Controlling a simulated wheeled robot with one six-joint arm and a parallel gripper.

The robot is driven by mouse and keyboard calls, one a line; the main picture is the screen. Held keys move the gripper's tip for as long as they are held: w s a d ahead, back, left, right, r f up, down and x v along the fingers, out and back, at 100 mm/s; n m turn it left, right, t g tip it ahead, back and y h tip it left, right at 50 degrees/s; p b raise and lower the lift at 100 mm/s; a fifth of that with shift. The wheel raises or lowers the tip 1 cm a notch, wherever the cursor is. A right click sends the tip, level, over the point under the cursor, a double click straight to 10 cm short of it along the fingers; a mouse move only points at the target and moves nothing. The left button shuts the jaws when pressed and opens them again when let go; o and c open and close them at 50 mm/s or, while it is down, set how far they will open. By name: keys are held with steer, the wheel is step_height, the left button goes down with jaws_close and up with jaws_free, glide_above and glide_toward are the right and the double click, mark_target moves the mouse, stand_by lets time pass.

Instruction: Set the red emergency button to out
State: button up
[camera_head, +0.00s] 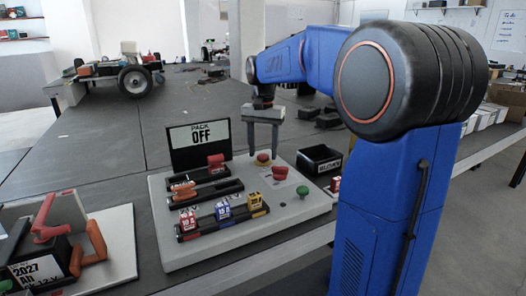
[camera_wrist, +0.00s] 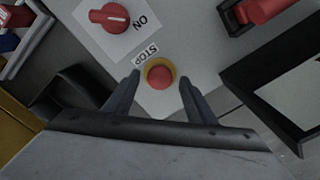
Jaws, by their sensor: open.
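The red emergency button (camera_head: 263,158) sits on a yellow base at the back right of the grey control panel (camera_head: 320,207). In the wrist view the red button (camera_wrist: 160,76) shows from above, with the word STOP beside its yellow ring. My gripper (camera_head: 264,152) points down over the button. In the wrist view my gripper (camera_wrist: 157,84) has its two fingers apart, one on each side of the button, with gaps visible between fingers and button. Whether the button is pressed in or out cannot be told.
A red rotary knob (camera_wrist: 115,17) marked ON is near the button. A green button (camera_head: 303,191) is at the panel's front right. A black sign reading PACK OFF (camera_head: 200,140) stands behind the panel. A black bin (camera_head: 320,160) is close on the right.

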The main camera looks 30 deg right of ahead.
mark_target(263, 155)
steer(key=shift+f, duration=0.3)
jaws_close()
steer(key=shift+r, duration=0.85)
jaws_free()
step_height(263, 155, up, 17)
steer(key=shift+r, duration=0.2)
stand_by(0.4)
